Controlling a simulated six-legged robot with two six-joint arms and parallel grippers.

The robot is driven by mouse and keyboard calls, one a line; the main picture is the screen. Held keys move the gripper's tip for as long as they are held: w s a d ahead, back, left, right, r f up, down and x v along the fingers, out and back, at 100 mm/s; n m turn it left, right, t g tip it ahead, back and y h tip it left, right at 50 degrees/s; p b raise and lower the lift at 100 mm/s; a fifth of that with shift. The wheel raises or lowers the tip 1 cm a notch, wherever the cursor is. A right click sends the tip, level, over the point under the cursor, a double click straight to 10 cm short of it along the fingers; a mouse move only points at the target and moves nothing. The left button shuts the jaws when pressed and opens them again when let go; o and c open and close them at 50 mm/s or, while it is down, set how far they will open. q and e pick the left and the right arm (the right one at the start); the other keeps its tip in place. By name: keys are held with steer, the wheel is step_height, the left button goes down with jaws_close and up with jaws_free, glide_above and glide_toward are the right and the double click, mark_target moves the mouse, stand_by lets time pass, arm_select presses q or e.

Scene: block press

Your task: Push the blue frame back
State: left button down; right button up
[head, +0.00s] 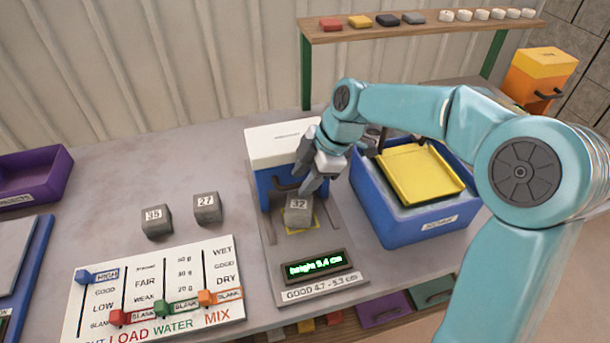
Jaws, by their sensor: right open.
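The blue frame (264,187) is the upright blue part of the press, under its white top (272,143). A dark handle shows on its front, partly hidden by my gripper. A grey block marked 32 (298,208) sits on a yellow pad in front of the frame. The press display (316,265) reads height 5.4 cm. My right gripper (308,180) is open, with its fingers pointing down at the frame's right front, just above and behind the block. I cannot tell whether it touches the handle. My left gripper is not in view.
Grey blocks marked 35 (156,222) and 27 (207,208) stand left of the press. A slider board (150,290) lies in front of them. A blue box with a yellow tray (420,172) stands close on the right. A shelf (420,27) spans the back.

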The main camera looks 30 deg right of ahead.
steer(key=shift+w+f, duration=0.15)
jaws_close()
steer(key=w+p, duration=0.1)
steer(key=w, duration=0.1)
steer(key=w+d+p, duration=0.1)
steer(key=w, duration=0.2)
steer(key=w+d+p, duration=0.1)
steer(key=w, duration=0.1)
steer(key=shift+w+r, duration=0.25)
steer(key=shift+w, duration=0.05)
steer(key=shift+w+d+p, duration=0.1)
steer(key=shift+w+p, duration=0.2)
steer(key=shift+w, duration=0.1)
steer(key=shift+c, duration=0.3)
jaws_free()
steer(key=shift+o, duration=0.3)
steer(key=shift+f, duration=0.1)
